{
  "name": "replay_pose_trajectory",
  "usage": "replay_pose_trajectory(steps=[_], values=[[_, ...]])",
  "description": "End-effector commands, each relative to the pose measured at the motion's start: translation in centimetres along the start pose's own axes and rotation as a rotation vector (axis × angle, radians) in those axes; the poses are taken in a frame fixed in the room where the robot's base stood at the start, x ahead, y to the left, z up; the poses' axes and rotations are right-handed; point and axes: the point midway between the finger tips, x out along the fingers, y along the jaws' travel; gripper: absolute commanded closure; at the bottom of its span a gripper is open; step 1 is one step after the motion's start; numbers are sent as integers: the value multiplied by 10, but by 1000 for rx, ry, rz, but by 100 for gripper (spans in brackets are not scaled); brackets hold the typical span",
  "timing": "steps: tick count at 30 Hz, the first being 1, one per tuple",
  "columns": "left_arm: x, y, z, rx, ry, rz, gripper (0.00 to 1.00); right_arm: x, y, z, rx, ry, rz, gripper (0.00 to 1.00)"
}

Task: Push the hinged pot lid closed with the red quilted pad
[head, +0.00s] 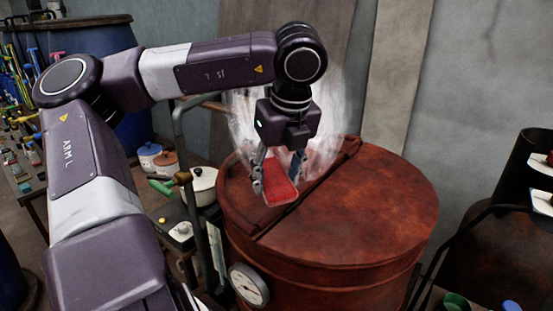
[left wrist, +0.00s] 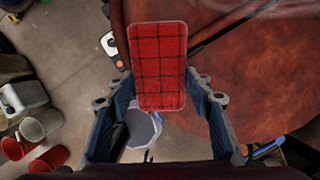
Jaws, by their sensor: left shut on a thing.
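A large red-brown round pot (head: 330,285) stands in the middle of the head view. Its top is split by a raised seam; the hinged lid section (head: 238,205) appears to be on the left and the wider section (head: 375,205) on the right. The lid looks flat or nearly so; I cannot tell if it is fully shut. My left gripper (head: 277,177) is above the top, shut on the red quilted pad (head: 282,193). The pad also shows between the fingers in the left wrist view (left wrist: 158,65). Contact between pad and lid is unclear. My right gripper is out of view.
White steam (head: 245,120) surrounds the left gripper. A dial gauge (head: 249,285) sits on the pot's front. A white lidded pot (head: 203,184) stands on a side table to the left. A dark stand (head: 515,240) is close at right.

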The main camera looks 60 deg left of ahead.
Motion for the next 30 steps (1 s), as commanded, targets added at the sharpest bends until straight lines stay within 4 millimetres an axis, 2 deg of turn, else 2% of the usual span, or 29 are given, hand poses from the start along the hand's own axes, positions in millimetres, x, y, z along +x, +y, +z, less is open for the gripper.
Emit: replay_pose_trajectory(steps=[21, 30], values=[[-50, 45, -11, -1, -2, -2, 70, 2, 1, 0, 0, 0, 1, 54], [-56, 52, -13, 0, 0, 0, 70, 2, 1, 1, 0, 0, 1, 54]])
